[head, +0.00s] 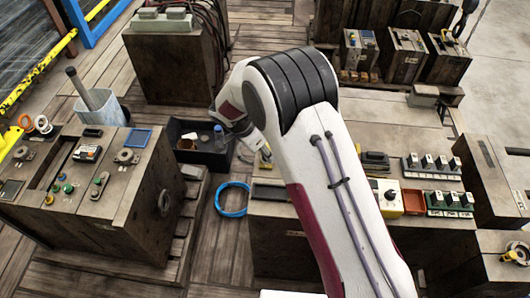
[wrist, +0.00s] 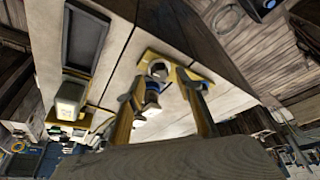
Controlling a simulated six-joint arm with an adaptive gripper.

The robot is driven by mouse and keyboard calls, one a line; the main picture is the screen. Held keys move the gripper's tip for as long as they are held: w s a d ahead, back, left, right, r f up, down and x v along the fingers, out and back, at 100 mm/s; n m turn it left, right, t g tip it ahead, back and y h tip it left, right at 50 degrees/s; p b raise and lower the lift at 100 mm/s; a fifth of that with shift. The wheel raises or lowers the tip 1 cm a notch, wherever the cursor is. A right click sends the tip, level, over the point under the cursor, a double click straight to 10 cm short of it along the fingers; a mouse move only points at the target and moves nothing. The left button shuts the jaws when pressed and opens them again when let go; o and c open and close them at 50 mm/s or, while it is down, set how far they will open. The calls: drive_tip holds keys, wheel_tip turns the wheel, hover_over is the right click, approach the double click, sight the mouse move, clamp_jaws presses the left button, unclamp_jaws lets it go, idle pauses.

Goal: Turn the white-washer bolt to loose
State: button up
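In the wrist view a round grey bolt head (wrist: 157,70) sits on a yellow plate (wrist: 178,71) on a pale wooden board. A small pale and blue-collared part shows just below it, between the fingers; I cannot tell whether it is the white washer. My gripper (wrist: 162,94) has its two yellowish fingers apart, one on each side of the bolt. I see no finger closed on it. In the head view my gripper (head: 262,150) is small, at the bench's left end, and my arm hides the area beside it.
A black bin (head: 208,158) holds a bottle left of my gripper. A blue ring (head: 232,199) lies below it. A wooden cabinet (head: 140,205) with controls stands at left.

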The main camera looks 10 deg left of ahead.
drive_tip(key=shift+x, duration=1.05)
clamp_jaws()
drive_tip(key=shift+n, duration=0.3)
drive_tip(key=n+y, duration=0.1)
drive_tip(key=n, duration=0.1)
drive_tip(key=n+t+y, duration=0.1)
drive_tip(key=n, duration=0.2)
drive_tip(key=shift+s+d, duration=0.1)
drive_tip(key=shift+d, duration=0.05)
drive_tip(key=shift+d+n+y, duration=0.1)
drive_tip(key=shift+n+y, duration=0.5)
drive_tip(key=shift+n, duration=1.1)
drive_tip(key=shift+n+y, duration=0.4)
drive_tip(key=shift+n, duration=0.7)
